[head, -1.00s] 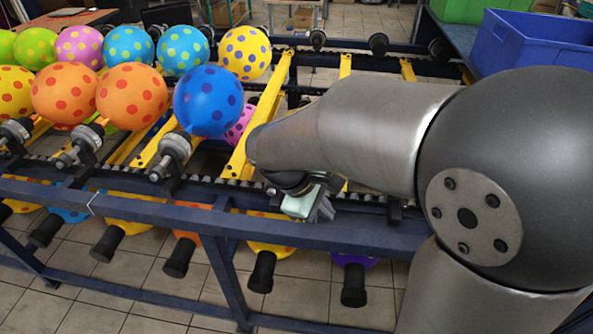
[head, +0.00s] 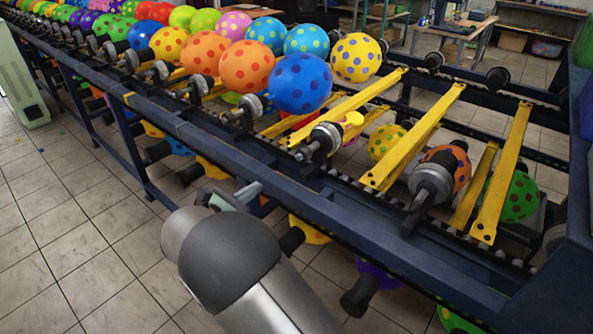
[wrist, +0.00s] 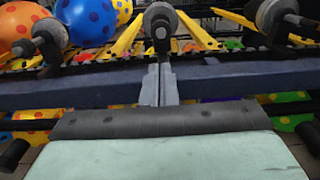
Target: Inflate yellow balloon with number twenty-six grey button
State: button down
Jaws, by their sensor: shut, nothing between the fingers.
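My gripper (head: 250,191) is low at the front side of the machine, before the dark blue rail. In the wrist view my gripper (wrist: 160,84) has its two fingers together, empty, pointing at the rail below a dark holder (wrist: 160,20). I cannot make out a grey button or the number twenty-six in either view.
The dark blue frame (head: 200,137) runs across the view with yellow bars (head: 409,135) over it. Inflated dotted balloons, such as a blue one (head: 300,83) and an orange one (head: 246,66), crowd the left. Tiled floor (head: 80,215) in front is free.

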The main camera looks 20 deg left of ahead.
aim_at(297, 158)
jog(key=p+x, duration=0.1)
jog(key=x, duration=1.2)
jog(key=shift+w+d+p, duration=0.1)
jog(key=shift+d+p, duration=0.05)
jog(key=shift+p, duration=0.15)
jog(key=shift+w+d, duration=0.1)
jog(key=shift+w, duration=0.3)
